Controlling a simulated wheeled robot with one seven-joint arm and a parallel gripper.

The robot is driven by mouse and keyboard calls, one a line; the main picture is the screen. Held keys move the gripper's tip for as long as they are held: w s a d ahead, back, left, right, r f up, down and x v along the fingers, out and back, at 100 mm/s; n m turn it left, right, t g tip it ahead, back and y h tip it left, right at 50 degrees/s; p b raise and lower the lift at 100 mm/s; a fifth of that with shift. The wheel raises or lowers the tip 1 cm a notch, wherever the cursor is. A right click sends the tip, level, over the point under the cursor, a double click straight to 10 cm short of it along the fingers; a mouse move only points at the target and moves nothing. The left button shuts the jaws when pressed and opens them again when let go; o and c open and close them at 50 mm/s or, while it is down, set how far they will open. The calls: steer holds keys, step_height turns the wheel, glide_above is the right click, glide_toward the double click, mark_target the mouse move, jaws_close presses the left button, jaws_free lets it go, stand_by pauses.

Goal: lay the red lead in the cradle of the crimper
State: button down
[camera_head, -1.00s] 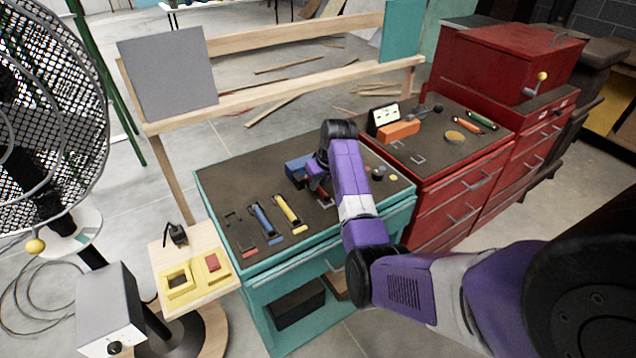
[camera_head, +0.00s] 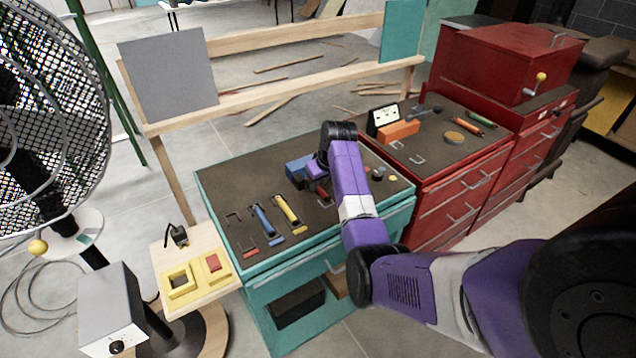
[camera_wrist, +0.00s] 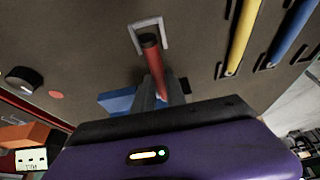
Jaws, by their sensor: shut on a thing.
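My gripper (camera_wrist: 162,92) is shut on the red lead (camera_wrist: 152,60), low over the dark top of the teal cabinet. The lead's dark end points away from my gripper, toward the open side of a grey U-shaped bracket (camera_wrist: 163,22). Lead and bracket overlap in the wrist view; I cannot tell whether they touch. The lead shows in the head view (camera_head: 321,189) beside my purple wrist. A blue block (camera_head: 297,169), perhaps part of the crimper, stands close by; it also shows in the wrist view (camera_wrist: 116,101). My arm hides part of this area.
A blue lead (camera_head: 264,222) and a yellow lead (camera_head: 287,211) lie on the teal cabinet (camera_head: 325,243) to the left. Small round pieces (camera_head: 377,177) lie to the right. A red cabinet (camera_head: 455,183) with an orange block (camera_head: 398,132) stands beside it.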

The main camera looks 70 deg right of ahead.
steer(key=shift+f+b, duration=0.4)
steer(key=shift+f, duration=0.35)
stand_by(0.6)
steer(key=c, duration=1.3)
jaws_free()
steer(key=shift+r, duration=0.1)
steer(key=shift+b+v, duration=0.45)
steer(key=shift+v, duration=3.4)
